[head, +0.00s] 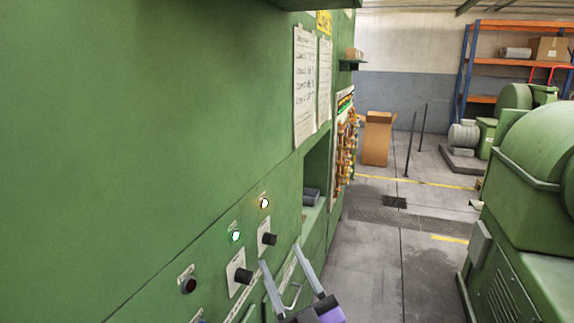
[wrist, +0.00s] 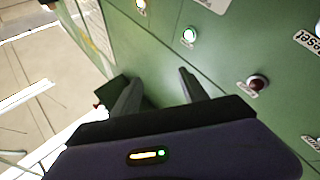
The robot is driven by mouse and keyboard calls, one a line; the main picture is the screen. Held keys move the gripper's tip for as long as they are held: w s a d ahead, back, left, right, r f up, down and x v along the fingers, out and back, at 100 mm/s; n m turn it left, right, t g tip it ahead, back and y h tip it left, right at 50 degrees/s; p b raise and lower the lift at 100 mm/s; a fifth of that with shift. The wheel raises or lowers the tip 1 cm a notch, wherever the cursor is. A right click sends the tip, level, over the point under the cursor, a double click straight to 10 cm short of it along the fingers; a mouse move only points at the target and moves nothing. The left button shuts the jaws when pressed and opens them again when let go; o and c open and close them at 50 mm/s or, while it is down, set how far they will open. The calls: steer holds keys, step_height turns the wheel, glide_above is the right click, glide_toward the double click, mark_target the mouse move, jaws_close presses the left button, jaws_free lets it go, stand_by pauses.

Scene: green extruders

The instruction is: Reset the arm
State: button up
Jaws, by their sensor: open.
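My gripper (head: 282,278) is at the bottom of the head view, in front of the green machine panel (head: 130,130). Its two fingers are spread with nothing between them. The wrist view also shows my gripper (wrist: 155,88), fingers apart and pointing along the panel. Beside it on the panel are a lit green light (head: 236,236), a lit yellowish-white light (head: 264,203), two black knobs (head: 242,275) and a dark red button (head: 189,285).
The green panel fills the left side, with a recess (head: 314,190) to the right of the controls. A clear grey aisle (head: 375,265) runs between it and green machines (head: 530,190) on the right. A cardboard box (head: 377,140) and an orange-and-blue shelf (head: 500,62) stand behind.

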steer(key=s+d+f+m+g+h+b, duration=0.1)
steer(key=s+d+f, duration=0.5)
steer(key=s, duration=0.8)
steer(key=s+d+f+m+g+h+b, duration=0.2)
steer(key=s+d+f+m+h, duration=0.3)
steer(key=s, duration=0.9)
steer(key=s+d+f+m+g+h+b, duration=0.2)
steer(key=s+d+f, duration=0.7)
steer(key=s, duration=0.6)
steer(key=f+m+g+h, duration=0.1)
steer(key=m+h, duration=0.1)
steer(key=h, duration=0.1)
steer(key=shift+d+g+h, duration=0.25)
steer(key=shift+g+h, duration=0.05)
steer(key=shift+h, duration=0.1)
steer(key=shift+f, duration=0.1)
